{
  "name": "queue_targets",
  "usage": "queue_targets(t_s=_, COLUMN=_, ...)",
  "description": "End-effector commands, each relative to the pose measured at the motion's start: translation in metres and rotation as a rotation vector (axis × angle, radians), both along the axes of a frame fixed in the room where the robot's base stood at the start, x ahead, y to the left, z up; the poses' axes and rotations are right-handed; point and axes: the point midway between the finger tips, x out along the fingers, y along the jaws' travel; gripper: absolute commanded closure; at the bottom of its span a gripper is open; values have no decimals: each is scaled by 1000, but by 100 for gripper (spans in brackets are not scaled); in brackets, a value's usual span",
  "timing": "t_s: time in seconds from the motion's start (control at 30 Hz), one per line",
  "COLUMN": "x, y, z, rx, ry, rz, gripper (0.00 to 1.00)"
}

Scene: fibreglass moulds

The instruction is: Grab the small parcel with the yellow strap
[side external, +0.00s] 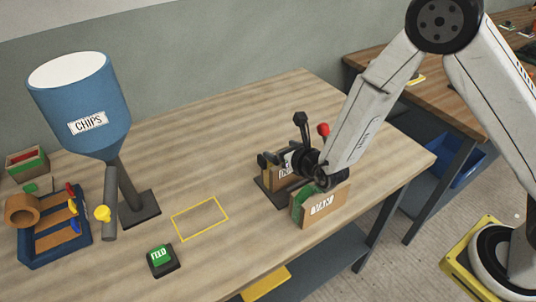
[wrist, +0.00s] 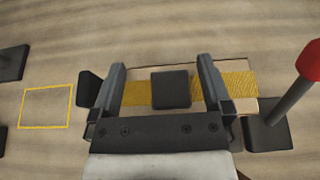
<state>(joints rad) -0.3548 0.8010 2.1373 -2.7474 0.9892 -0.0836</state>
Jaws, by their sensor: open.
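In the wrist view a pale brown parcel-like thing (wrist: 246,72) lies under my gripper (wrist: 162,68), crossed by a broad textured yellow strap (wrist: 238,87). The strap runs left to right between and past the two fingers. A dark square block (wrist: 170,90) covers its middle; I cannot tell what it belongs to. My gripper is open, one finger on each side of the block. I cannot tell whether the fingers touch the parcel. In the side view my gripper (side external: 296,162) is low over the bench's right part, and the parcel cannot be made out clearly there.
A red-knobbed lever (side external: 323,130) stands close by, also in the wrist view (wrist: 309,62). A labelled brown box (side external: 325,206) is in front. The yellow outlined area (side external: 200,219) is empty.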

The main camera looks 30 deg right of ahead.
Motion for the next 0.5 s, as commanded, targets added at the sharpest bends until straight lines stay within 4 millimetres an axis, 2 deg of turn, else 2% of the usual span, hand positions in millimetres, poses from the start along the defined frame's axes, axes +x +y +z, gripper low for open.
queue_targets(t_s=0.5, x=5, y=0, z=-2, rx=-1, ry=1, rz=0, gripper=0)
